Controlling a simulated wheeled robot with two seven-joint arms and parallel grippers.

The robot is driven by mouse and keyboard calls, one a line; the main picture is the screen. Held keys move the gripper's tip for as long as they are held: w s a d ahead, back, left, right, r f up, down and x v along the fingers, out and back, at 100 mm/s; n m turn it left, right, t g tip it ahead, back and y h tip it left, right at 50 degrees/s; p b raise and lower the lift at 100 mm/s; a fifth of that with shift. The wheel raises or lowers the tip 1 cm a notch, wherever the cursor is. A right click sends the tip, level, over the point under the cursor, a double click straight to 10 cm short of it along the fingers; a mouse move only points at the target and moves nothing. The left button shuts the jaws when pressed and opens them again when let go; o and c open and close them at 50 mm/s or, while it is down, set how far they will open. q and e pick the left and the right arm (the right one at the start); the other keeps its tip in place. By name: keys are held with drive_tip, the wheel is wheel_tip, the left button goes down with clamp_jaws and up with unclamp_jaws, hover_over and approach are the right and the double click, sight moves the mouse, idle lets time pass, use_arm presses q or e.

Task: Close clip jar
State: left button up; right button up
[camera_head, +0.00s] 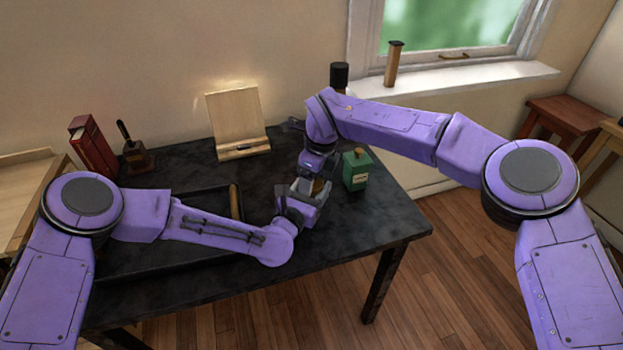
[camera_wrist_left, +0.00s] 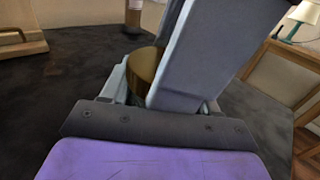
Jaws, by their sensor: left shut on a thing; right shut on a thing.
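The clip jar (camera_head: 317,187) is mostly hidden between my two grippers, near the middle-right of the dark table; only a small brownish part shows. In the left wrist view, a round gold-brown part (camera_wrist_left: 145,68), apparently of the jar, sits between the grey fingers. My left gripper (camera_head: 309,189) comes from the front and is shut on the jar. My right gripper (camera_head: 316,170) reaches down from behind and is shut at the jar too; its fingertips are largely covered. Whether the lid and clip are open or closed cannot be seen.
A green labelled container (camera_head: 356,170) stands close right of the grippers. A black tray (camera_head: 150,262) lies front left. A wooden stand (camera_head: 238,118), a dark stamp-like object (camera_head: 137,156) and red books (camera_head: 93,148) stand at the back. The table's right corner is clear.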

use_arm(q)
drive_tip(key=shift+s+d, duration=0.1)
use_arm(e)
drive_tip(key=shift+s+f, duration=0.1)
drive_tip(key=shift+f, duration=0.4)
use_arm(q)
drive_tip(key=shift+r, duration=0.1)
use_arm(e)
drive_tip(key=o, duration=0.9)
drive_tip(key=shift+a, duration=0.1)
drive_tip(key=shift+r, duration=0.1)
drive_tip(key=shift+r, duration=0.1)
